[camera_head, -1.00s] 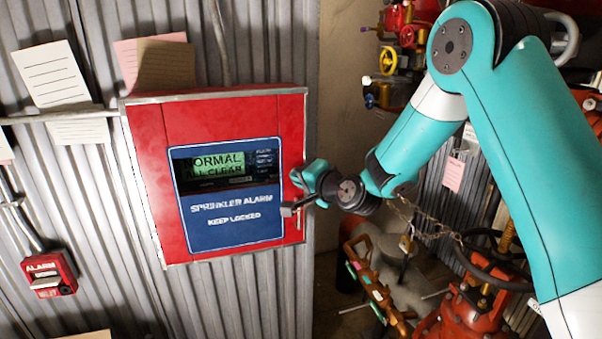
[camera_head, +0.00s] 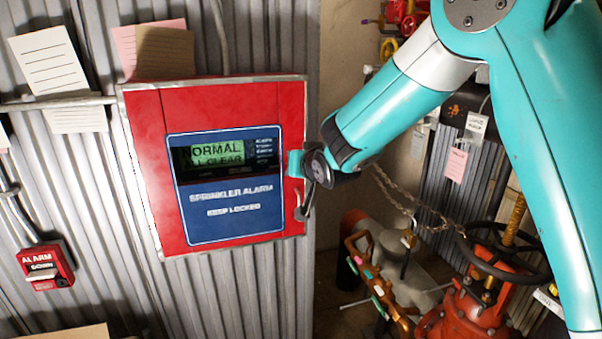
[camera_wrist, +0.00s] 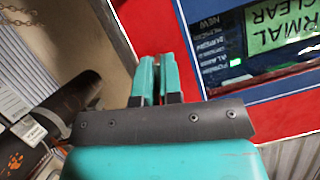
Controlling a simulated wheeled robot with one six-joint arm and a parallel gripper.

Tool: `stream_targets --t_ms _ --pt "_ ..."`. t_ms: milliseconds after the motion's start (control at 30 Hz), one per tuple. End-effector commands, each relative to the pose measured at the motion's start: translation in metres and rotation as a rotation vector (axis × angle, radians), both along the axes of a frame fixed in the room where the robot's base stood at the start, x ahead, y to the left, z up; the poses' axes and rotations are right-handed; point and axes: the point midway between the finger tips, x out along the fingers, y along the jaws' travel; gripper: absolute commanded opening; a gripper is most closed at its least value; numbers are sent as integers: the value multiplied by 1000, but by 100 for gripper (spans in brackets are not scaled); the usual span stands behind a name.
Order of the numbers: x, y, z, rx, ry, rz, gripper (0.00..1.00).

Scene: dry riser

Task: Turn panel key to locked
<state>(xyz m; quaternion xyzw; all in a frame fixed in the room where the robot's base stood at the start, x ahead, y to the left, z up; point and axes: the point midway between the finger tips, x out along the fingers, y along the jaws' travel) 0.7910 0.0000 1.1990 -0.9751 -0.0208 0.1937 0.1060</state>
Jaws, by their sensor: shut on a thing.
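The red sprinkler alarm panel (camera_head: 150,180) hangs on the corrugated wall. Its blue face (camera_head: 235,231) reads "SPRINKLER ALARM KEEP LOCKED", and its green display reads "NORMAL ALL CLEAR". My gripper (camera_head: 296,164) is at the panel's right edge, beside the blue face. In the wrist view, its teal fingers (camera_wrist: 160,78) are close together against the red panel front (camera_wrist: 150,25). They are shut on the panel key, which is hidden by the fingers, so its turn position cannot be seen. A small metal handle (camera_head: 302,212) shows just below the gripper.
A red alarm pull box (camera_head: 45,266) is at the lower left. Paper notes (camera_head: 48,66) hang above it. At the right are a chain (camera_head: 400,205), a dark handwheel (camera_head: 490,262) and red valve pipework (camera_head: 475,310), below my arm.

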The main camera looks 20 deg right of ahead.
Motion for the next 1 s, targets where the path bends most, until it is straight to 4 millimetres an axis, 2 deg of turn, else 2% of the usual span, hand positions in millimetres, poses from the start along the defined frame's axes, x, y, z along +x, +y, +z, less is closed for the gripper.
stream_targets --t_ms 400,967,1000 --pt "0 1 -2 -203 1 0 0" --pt "0 0 -1 -235 3 0 0" --pt "0 0 -1 -235 3 0 9"
